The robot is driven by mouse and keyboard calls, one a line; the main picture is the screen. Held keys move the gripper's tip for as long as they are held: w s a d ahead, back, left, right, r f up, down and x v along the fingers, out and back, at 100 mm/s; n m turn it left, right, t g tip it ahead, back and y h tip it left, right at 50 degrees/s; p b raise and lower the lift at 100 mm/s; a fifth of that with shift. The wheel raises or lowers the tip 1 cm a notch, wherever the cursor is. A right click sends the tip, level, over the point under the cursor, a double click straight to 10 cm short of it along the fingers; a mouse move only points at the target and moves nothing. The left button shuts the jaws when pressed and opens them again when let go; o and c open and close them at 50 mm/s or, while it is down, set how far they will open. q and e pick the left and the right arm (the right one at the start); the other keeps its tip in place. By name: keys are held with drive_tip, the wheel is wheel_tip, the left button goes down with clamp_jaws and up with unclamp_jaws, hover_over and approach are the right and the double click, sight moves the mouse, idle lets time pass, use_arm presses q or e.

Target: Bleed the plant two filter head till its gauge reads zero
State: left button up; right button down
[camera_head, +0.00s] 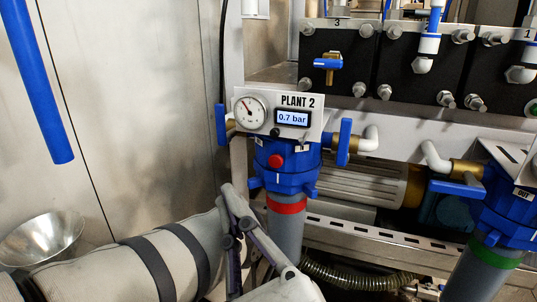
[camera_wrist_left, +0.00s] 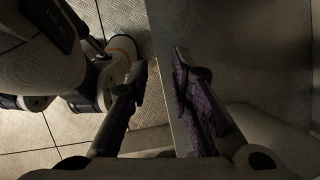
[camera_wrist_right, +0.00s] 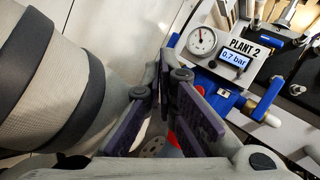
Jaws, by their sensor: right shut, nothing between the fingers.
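The plant two filter head (camera_head: 287,178) is blue, with a red button (camera_head: 275,161) on its front. Above it a "PLANT 2" panel carries a round dial gauge (camera_head: 251,112) and a display (camera_head: 293,118) reading 0.7 bar. The display also reads 0.7 bar in the right wrist view (camera_wrist_right: 234,60). My right gripper (camera_head: 229,190) is shut and empty, just left of and below the filter head; I cannot tell whether it touches it. In the right wrist view its fingers partly hide the head. My left gripper (camera_wrist_left: 160,60) is open and empty beside a grey panel.
Blue valve handles stand left (camera_head: 221,124) and right (camera_head: 344,142) of the head. A second blue filter head (camera_head: 508,195) is at the right. A blue hanging pipe (camera_head: 38,85) and a metal bowl (camera_head: 42,240) are at the left. Black blocks with fittings sit above.

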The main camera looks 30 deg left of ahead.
sight(272, 168)
use_arm(q)
drive_tip(key=shift+d, duration=0.15)
use_arm(e)
drive_tip(key=shift+s+d, duration=0.1)
drive_tip(key=shift+d, duration=0.05)
use_arm(q)
drive_tip(key=shift+s, duration=0.1)
